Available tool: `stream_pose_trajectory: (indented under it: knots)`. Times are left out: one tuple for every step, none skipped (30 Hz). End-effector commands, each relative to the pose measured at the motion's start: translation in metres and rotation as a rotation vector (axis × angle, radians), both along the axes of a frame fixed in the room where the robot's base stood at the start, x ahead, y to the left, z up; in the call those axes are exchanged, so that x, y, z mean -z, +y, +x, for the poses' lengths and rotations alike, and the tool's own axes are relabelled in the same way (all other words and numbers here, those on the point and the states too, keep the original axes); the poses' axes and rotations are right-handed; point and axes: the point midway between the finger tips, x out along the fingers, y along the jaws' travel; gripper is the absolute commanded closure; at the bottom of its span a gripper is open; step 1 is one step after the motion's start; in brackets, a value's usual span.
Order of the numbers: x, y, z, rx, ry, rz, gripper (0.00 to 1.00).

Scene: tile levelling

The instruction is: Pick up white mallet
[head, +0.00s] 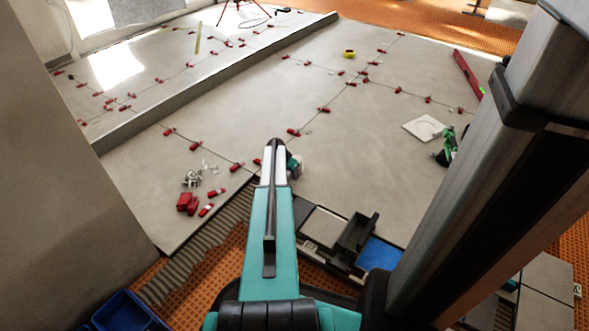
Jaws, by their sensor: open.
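I cannot make out a white mallet for certain in the head view. My teal and white arm reaches up the middle of the picture and covers part of the floor. A small white and teal part shows just right of the arm's far end, and I cannot tell whether it is my wrist or a separate thing. My gripper's fingers do not show; the arm hides that spot.
Red levelling wedges (187,202) and pale clips (205,177) lie left of my arm. A black tray (355,240) lies right. Farther right are a loose pale tile (424,127), a green tool (446,149) and a red level (467,75). Yellow tape (349,53) lies beyond.

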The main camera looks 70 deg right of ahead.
Motion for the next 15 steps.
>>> stream_pose_trajectory:
  knots:
    - [-0.0001,0.0001,0.0001,0.0,0.0,0.0,0.59]
    - [0.0,0.0002,0.0002,0.0,0.0,0.0,0.59]
    - [0.0,0.0002,0.0002,0.0,0.0,0.0,0.59]
    - [0.0,0.0002,0.0002,0.0,0.0,0.0,0.59]
    - [0.0,0.0002,0.0002,0.0,0.0,0.0,0.59]
    - [0.0,0.0003,0.0003,0.0,0.0,0.0,0.59]
    - [0.0,0.0003,0.0003,0.0,0.0,0.0,0.59]
    - [0.0,0.0003,0.0003,0.0,0.0,0.0,0.63]
    - [0.0,0.0003,0.0003,0.0,0.0,0.0,0.7]
    - [0.0,0.0003,0.0003,0.0,0.0,0.0,0.75]
    - [0.0001,0.0003,0.0004,0.0,0.0,0.0,0.8]
    - [0.0001,0.0003,0.0004,-0.001,0.0,0.0,0.86]
    - [0.0001,0.0003,0.0004,-0.001,0.0,0.0,0.91]
    - [0.0001,0.0003,0.0005,-0.001,0.0,0.0,0.96]
    - [0.0001,0.0003,0.0005,-0.001,0.0,0.0,1.0]
